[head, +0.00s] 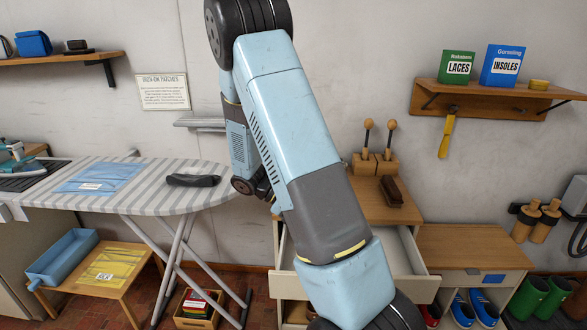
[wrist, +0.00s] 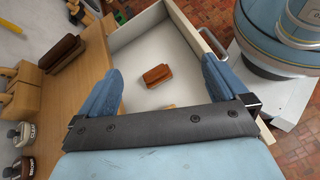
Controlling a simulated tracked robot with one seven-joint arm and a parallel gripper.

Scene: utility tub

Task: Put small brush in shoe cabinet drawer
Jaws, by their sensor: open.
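The shoe cabinet (head: 365,205) stands right of centre in the head view, with its white drawer (head: 413,262) pulled open. The drawer (wrist: 186,35) also fills the middle of the wrist view. A small reddish-brown brush (wrist: 157,74) appears to lie on the drawer floor. My gripper (wrist: 162,72) is open above the drawer, its two blue fingers on either side of the brush in the picture and apart from it. A second small brown piece (wrist: 166,107) shows nearer the gripper's palm, partly hidden. In the head view my arm hides part of the drawer, and my gripper is out of sight.
A larger dark brush (head: 391,191) lies on the cabinet top beside a wooden block holding two knobbed sticks (head: 377,160). Small bottles (wrist: 20,135) stand on the cabinet top. A lower shoe bench (head: 470,250) is to the right; an ironing board (head: 150,200) is left.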

